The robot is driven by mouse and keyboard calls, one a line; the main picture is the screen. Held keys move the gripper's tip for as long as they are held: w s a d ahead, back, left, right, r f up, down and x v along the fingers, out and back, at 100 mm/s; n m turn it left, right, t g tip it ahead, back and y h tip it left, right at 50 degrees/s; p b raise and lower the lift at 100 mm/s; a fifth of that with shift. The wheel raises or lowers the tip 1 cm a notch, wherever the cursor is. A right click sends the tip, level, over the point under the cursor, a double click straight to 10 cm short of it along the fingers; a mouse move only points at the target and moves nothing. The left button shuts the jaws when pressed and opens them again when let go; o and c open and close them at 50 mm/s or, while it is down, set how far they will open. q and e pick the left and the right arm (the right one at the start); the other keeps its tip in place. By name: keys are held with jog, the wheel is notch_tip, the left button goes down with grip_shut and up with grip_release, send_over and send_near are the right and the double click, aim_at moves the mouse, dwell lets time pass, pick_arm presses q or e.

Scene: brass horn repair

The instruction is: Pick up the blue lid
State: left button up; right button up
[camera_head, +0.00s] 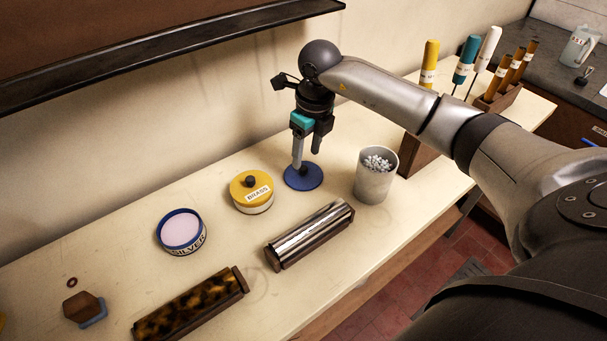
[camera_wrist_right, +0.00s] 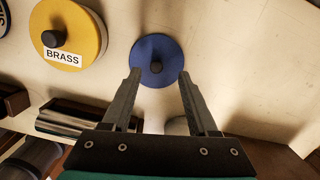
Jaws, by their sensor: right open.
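The blue lid (camera_head: 304,178) is a flat disc with a dark knob, lying on the bench between the yellow BRASS tin and the white cup. In the right wrist view the blue lid (camera_wrist_right: 158,62) lies just ahead of the fingertips, its dark knob between their lines. My right gripper (camera_head: 306,158) points down over the lid, open and empty; its fingers (camera_wrist_right: 158,76) stand apart on either side of the lid's near part. I cannot tell whether they touch it. My left gripper is not in view.
A yellow-lidded BRASS tin (camera_head: 251,192) stands left of the lid. An open blue SILVER tin (camera_head: 181,232) is further left. A white cup (camera_head: 376,175) of small white pieces stands right. A metal roller (camera_head: 310,235) and a tortoiseshell bar (camera_head: 190,306) lie in front.

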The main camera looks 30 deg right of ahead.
aim_at(304, 168)
jog(key=f, duration=0.4)
jog(key=shift+a+f, duration=0.2)
jog(key=shift+a, duration=0.1)
grip_shut()
jog(key=shift+r, duration=0.1)
